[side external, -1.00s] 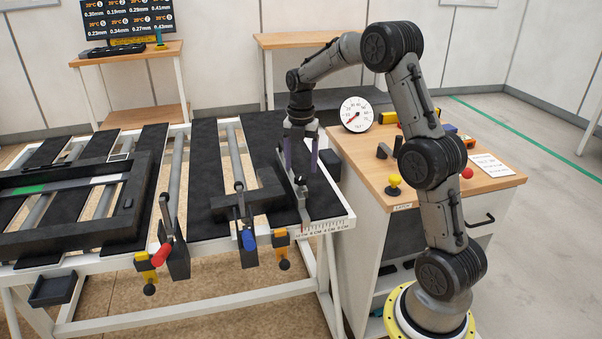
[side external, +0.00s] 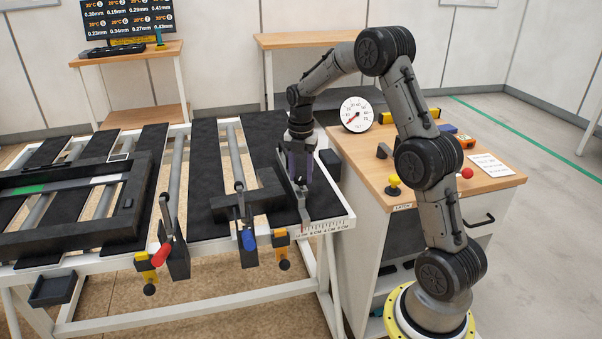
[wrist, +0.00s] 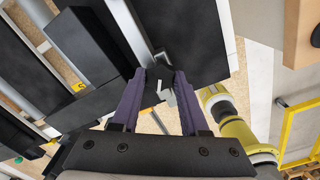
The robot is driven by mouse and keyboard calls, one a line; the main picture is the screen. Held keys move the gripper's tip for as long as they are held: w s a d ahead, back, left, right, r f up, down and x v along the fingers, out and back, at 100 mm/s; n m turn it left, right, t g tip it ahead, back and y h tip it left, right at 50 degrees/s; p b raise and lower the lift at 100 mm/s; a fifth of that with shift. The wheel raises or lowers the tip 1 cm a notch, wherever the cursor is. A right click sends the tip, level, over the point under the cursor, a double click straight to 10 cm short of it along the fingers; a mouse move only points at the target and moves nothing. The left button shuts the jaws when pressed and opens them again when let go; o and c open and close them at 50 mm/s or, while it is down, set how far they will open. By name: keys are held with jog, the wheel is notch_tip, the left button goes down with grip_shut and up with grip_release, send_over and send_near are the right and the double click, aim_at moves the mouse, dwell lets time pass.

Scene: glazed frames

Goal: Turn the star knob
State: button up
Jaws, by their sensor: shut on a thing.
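My gripper (side external: 300,178) points down at the right end of the black-padded table, beside the metal stop (side external: 304,212) above the ruler. In the wrist view its two purple fingers (wrist: 160,76) converge on a small dark piece, which appears to be the star knob (wrist: 160,68). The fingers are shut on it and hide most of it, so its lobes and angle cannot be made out. The pale metal of the stop (wrist: 169,97) shows between the fingers.
A ruler (side external: 324,227) runs along the table's front edge. A black block and upright clamp with a blue handle (side external: 249,240) stand left of my gripper. To the right is a wooden-topped cabinet with a dial (side external: 356,114), yellow knob (side external: 393,181) and red knob (side external: 467,173).

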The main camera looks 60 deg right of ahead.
grip_shut()
jog(key=m, duration=0.6)
jog(key=shift+m, duration=0.3)
jog(key=m, duration=0.3)
jog(key=shift+r+m, duration=0.1)
jog(key=shift+m, duration=0.2)
jog(key=m, duration=0.3)
jog(key=shift+m, duration=0.3)
jog(key=m, duration=1.3)
jog(key=shift+m, duration=0.4)
